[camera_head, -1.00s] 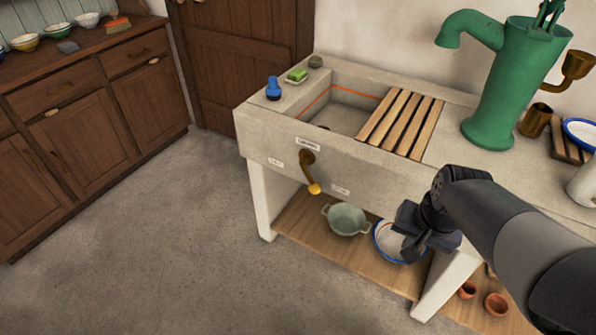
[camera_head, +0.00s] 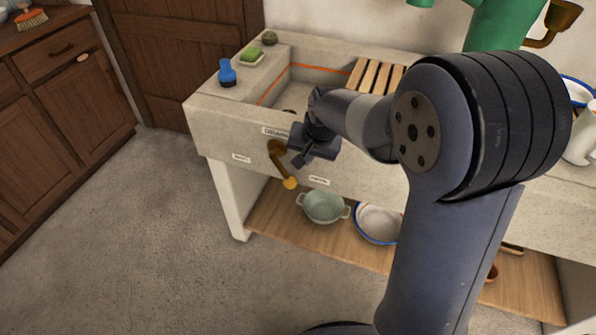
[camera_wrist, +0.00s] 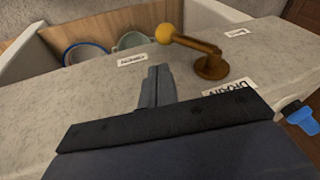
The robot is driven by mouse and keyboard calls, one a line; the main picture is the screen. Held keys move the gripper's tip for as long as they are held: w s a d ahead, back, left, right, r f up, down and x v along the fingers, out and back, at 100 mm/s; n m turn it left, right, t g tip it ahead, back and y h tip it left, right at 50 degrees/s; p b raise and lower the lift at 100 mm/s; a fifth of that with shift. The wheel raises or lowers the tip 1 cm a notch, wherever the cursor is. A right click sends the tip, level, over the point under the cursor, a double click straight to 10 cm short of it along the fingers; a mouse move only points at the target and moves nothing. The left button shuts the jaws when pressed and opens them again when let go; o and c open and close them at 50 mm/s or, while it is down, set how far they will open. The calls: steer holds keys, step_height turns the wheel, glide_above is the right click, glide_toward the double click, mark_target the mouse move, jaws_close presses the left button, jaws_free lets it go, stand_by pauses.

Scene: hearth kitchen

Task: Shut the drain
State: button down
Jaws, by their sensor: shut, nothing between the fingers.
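The drain lever (camera_head: 283,166) is a brass arm with a yellow knob on the sink's front face, below a label that reads DRAIN in the wrist view (camera_wrist: 230,88). The lever (camera_wrist: 190,43) is fully visible in the wrist view. My gripper (camera_head: 299,161) is shut and empty, just right of the lever. In the wrist view its fingertips (camera_wrist: 155,72) appear apart from the lever.
A green pot (camera_head: 323,207) and a blue-rimmed basin (camera_head: 378,224) sit on the shelf below. The floor at left is clear.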

steer(key=b+x, duration=0.1)
steer(key=x, duration=0.9)
steer(key=shift+s+b, duration=0.1)
steer(key=shift+b, duration=0.25)
steer(key=shift+f, duration=0.1)
